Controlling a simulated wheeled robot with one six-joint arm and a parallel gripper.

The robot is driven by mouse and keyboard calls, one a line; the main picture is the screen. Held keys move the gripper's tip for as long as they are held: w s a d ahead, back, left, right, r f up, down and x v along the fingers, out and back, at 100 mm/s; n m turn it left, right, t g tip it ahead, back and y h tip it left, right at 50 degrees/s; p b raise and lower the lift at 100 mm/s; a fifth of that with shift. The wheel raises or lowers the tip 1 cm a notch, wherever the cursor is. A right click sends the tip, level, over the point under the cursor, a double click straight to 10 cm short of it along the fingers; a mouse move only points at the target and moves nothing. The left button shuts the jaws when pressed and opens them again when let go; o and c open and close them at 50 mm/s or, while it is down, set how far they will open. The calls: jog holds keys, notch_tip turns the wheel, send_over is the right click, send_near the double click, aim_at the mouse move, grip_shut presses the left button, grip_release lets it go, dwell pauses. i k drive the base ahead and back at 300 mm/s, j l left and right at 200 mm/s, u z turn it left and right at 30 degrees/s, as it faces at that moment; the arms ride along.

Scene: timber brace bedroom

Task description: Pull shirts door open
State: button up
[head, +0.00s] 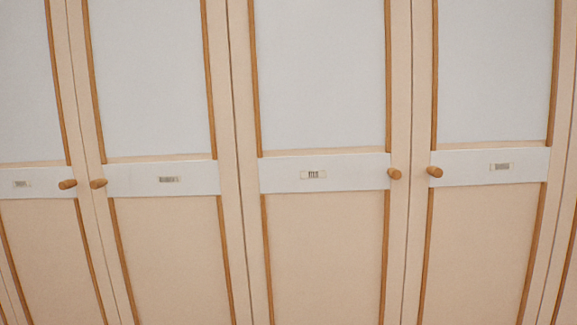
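Several tall wardrobe doors stand side by side in the head view, all looking shut. Each has a pale upper panel, a white cross band with a small label, a cream lower panel and brown strips. The labels are on the far left door (21,184), the left-middle door (168,179), the right-middle door (313,174) and the right door (502,166). Their writing is too small to read, so I cannot tell which is the shirts door. Round wooden knobs show in pairs: left pair (67,184) and (98,183), right pair (394,174) and (435,172). My gripper is not in view.
The wardrobe front fills the whole view. Narrow seams part the doors, one between the left knobs and one between the right knobs (407,240). No floor or other furniture shows.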

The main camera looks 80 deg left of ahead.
aim_at(53, 265)
jog(key=u, duration=3.8)
